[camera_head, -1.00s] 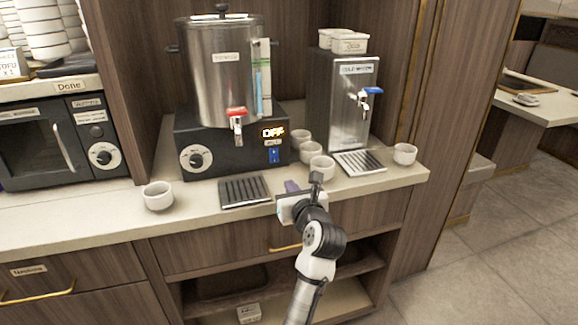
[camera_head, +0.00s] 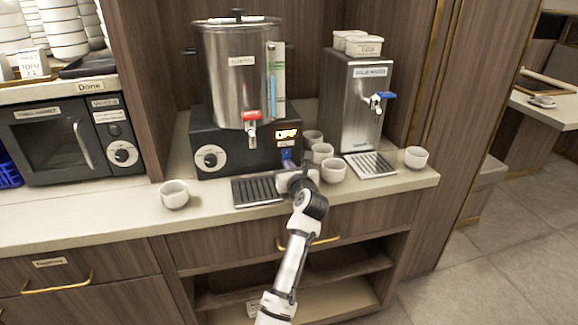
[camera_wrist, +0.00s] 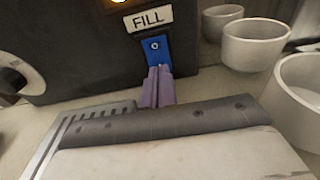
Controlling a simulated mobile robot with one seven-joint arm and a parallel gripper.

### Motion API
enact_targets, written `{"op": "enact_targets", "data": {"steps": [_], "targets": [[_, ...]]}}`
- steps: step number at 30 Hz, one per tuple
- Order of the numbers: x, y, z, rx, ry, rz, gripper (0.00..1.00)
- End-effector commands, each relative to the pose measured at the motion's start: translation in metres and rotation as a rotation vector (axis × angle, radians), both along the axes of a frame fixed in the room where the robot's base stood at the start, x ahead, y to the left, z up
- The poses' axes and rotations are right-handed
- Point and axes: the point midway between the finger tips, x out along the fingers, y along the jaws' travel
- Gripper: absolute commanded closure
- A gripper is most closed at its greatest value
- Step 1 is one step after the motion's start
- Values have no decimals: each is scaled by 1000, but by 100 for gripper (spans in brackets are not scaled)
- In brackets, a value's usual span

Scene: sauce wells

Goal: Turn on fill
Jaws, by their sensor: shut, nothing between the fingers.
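The blue fill switch (camera_wrist: 155,50) sits below a white FILL label (camera_wrist: 148,19) on the black base (camera_head: 240,150) of the steel boiler (camera_head: 225,75). The lit display (camera_head: 287,133) above it reads OFF. My gripper (camera_wrist: 158,87) is shut and empty, its purple fingertips pointing at the switch. In the wrist view the tips overlap the switch's lower edge; I cannot tell whether they touch it.
Several white cups stand close to the right, one (camera_head: 333,169) beside my gripper. A drip tray (camera_head: 256,192) lies below the boiler's red-handled tap (camera_head: 252,122). A cold-water dispenser (camera_head: 357,100) stands at the right. Another cup (camera_head: 174,194) stands at the left.

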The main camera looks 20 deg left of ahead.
Motion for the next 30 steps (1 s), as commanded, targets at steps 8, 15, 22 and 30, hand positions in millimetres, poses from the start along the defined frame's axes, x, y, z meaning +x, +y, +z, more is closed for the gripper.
{"op": "enact_targets", "data": {"steps": [8, 15, 22, 30], "targets": [[0, 0, 0, -1, 1, 0, 100], [11, 7, -5, -1, 4, 0, 100], [12, 9, -8, 0, -2, -1, 100], [12, 9, -6, 1, -4, 0, 100]]}}
